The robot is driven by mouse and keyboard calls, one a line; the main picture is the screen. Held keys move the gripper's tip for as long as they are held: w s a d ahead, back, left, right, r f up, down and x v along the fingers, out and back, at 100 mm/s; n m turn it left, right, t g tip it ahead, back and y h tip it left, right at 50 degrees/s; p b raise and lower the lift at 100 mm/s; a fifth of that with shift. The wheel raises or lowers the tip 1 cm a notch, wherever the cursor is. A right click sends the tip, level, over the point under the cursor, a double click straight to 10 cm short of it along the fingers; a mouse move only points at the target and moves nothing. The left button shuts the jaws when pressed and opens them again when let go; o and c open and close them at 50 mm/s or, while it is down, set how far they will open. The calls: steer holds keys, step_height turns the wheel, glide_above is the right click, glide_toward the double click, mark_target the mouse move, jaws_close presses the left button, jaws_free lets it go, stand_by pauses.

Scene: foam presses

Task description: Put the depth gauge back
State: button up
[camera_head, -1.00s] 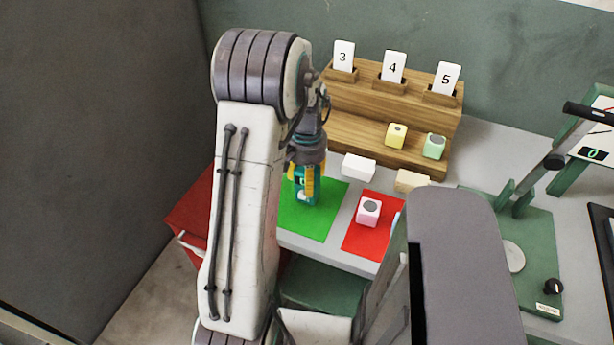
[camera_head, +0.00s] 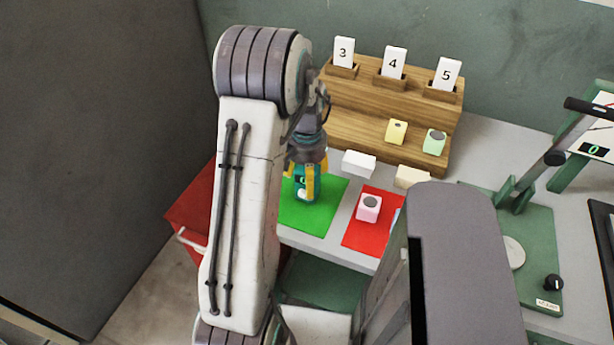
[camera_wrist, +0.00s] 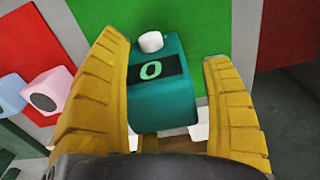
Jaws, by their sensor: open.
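The depth gauge, a teal block with a dark display reading 0 and a white knob, stands on the green mat (camera_head: 325,220) in the head view. It also shows large in the wrist view (camera_wrist: 165,95). My gripper (camera_head: 304,178) is above and around the upper part of the gauge. Its yellow fingers are open, one on each side; in the wrist view (camera_wrist: 163,50) a gap shows beside the right finger, while contact at the left finger is unclear.
A pink block (camera_head: 368,208) sits on the red mat (camera_head: 362,240) to the right. A white block (camera_head: 358,163) and a cream block (camera_head: 411,177) lie behind. A wooden stepped rack (camera_head: 365,105) holds number cards and two blocks. A green press (camera_head: 535,240) stands at right.

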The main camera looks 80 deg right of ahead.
steer(key=shift+r, duration=0.1)
step_height(320, 180, up, 12)
steer(key=shift+f+b, duration=0.15)
steer(key=shift+b, duration=0.95)
steer(key=shift+r, duration=0.2)
steer(key=shift+w, duration=0.15)
steer(key=w+a+r+n+t+h, duration=0.15)
steer(key=w+a+n, duration=0.25)
steer(key=w+a, duration=0.5)
steer(key=w+a+r+n+g, duration=0.15)
steer(key=w+a+n, duration=0.4)
steer(key=w, duration=0.65)
steer(key=a+f+n+t+y, duration=0.1)
steer(key=a+n, duration=1)
steer(key=a, duration=1.4)
steer(key=shift+s+a+f+t, duration=0.25)
steer(key=shift+f+t, duration=0.65)
steer(key=shift+t, duration=0.4)
